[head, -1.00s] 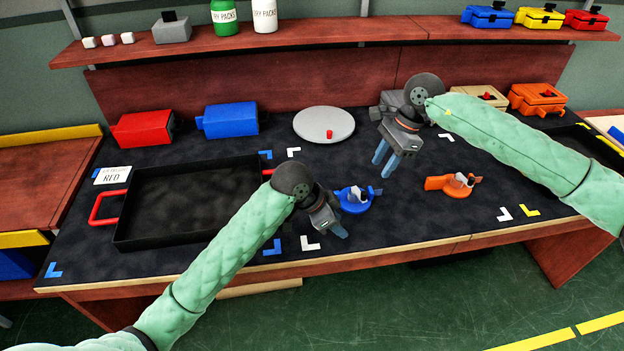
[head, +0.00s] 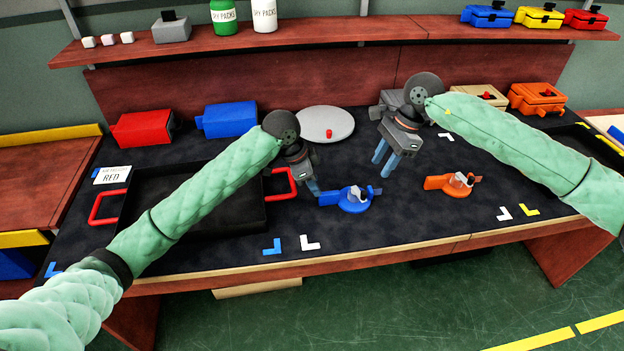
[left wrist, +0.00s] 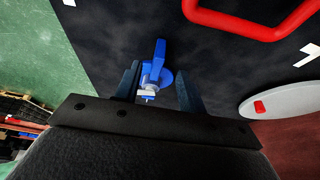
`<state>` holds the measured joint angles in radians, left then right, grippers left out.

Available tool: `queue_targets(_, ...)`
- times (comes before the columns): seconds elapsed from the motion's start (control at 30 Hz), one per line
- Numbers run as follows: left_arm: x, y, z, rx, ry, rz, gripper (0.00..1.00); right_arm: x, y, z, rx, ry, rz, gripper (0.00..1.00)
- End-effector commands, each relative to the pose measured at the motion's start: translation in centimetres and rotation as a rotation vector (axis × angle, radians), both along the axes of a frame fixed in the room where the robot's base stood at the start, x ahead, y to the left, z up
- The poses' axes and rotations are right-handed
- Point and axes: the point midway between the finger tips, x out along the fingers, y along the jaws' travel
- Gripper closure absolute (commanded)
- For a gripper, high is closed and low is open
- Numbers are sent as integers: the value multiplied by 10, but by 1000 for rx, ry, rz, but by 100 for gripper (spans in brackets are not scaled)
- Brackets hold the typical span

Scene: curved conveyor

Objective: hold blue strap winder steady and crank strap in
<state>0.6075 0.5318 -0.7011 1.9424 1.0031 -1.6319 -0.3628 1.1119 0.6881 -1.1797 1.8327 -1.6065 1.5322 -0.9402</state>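The blue strap winder (head: 354,204) lies on the dark mat, its blue handle pointing left and a pale grey part on top. My left gripper (head: 314,190) is just left of it, pointing down near the handle end. In the left wrist view, the winder (left wrist: 161,72) appears between the two spread, empty fingers (left wrist: 157,88); whether they are at its height is unclear. My right gripper (head: 384,160) hangs behind and right of the winder, fingers apart, with nothing between them. No loose strap is distinguishable.
An orange winder (head: 452,184) lies to the right. A black tray with a red handle (head: 285,185) is close to my left gripper. A grey disc with a red knob (head: 325,124) stands behind. The mat in front of the blue winder is clear.

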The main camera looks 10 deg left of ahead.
Motion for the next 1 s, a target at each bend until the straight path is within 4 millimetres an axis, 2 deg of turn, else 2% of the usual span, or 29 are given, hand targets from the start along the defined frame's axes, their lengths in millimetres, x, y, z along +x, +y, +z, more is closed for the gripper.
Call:
queue_targets(0.5,6,-24,-59,-1,2,0,60,0,0,0,0,0,0,64)
queue_targets(0.83,7,-25,-64,0,0,0,60,0,0,0,0,0,0,64)
queue_targets(0.87,7,-25,-64,0,0,0,64,0,0,0,0,0,0,64)
queue_targets(1.0,7,-25,-64,0,0,0,91,0,0,0,0,0,0,64)
